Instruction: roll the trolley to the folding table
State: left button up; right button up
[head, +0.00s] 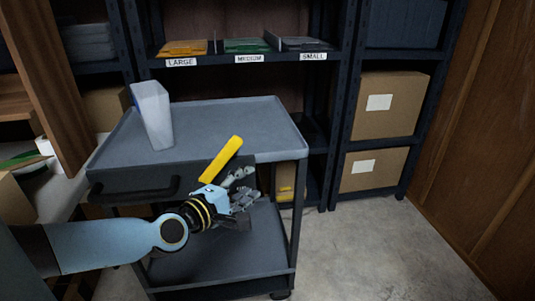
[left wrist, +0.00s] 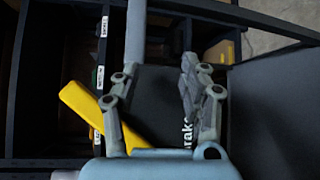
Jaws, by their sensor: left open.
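The grey trolley (head: 225,117) stands before the shelving, with a top tray, a lower shelf and a black handle (head: 135,190) at its front left. A yellow lever (head: 222,158) slants up at its front; it also shows in the left wrist view (left wrist: 80,100), beside one finger. A dark panel (left wrist: 160,105) reading "brake", its first letters partly covered, lies behind the fingers. My left gripper (head: 243,187) is open and empty at the trolley's front right, close to the lever; whether they touch is unclear. My right gripper is not in view. I cannot make out a folding table.
A translucent white container (head: 152,115) stands on the trolley's top. The shelving behind holds trays labelled large, medium and small, and cardboard boxes (head: 388,107) at right. A wooden board (head: 48,90) and pale surface crowd the left. Concrete floor (head: 390,245) is clear at right.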

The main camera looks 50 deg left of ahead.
pick_arm(q)
jog(key=shift+w+d, duration=0.4)
jog(key=shift+w, duration=0.25)
jog(key=shift+w+d, duration=0.4)
jog(key=shift+w, duration=0.3)
jog(key=shift+w+d, duration=0.4)
jog(key=shift+w, duration=0.25)
jog(key=s+d+f+m+g+h, duration=0.1)
jog(key=s+d+f+m+g, duration=0.15)
jog(key=s+f, duration=0.45)
jog(key=s+d+f+m+g, duration=0.1)
jog(key=s+f+m+g, duration=0.15)
jog(key=f, duration=0.75)
jog(key=s+d+f+m+g+h, duration=0.15)
jog(key=s+f+m, duration=0.3)
jog(key=f, duration=0.45)
jog(key=s+d+f+m+g, duration=0.2)
jog(key=s+f+m+g, duration=0.1)
jog(key=s, duration=0.6)
jog(key=s+d+f+m+g, duration=0.2)
jog(key=s+f+m, duration=0.3)
jog(key=s, duration=0.5)
jog(key=s+d+f+m+g, duration=0.2)
jog(key=s+f+m+g, duration=0.2)
jog(key=s, duration=0.5)
jog(key=shift+s+f+m, duration=0.2)
jog(key=shift+f+m, duration=0.15)
jog(key=shift+m, duration=0.3)
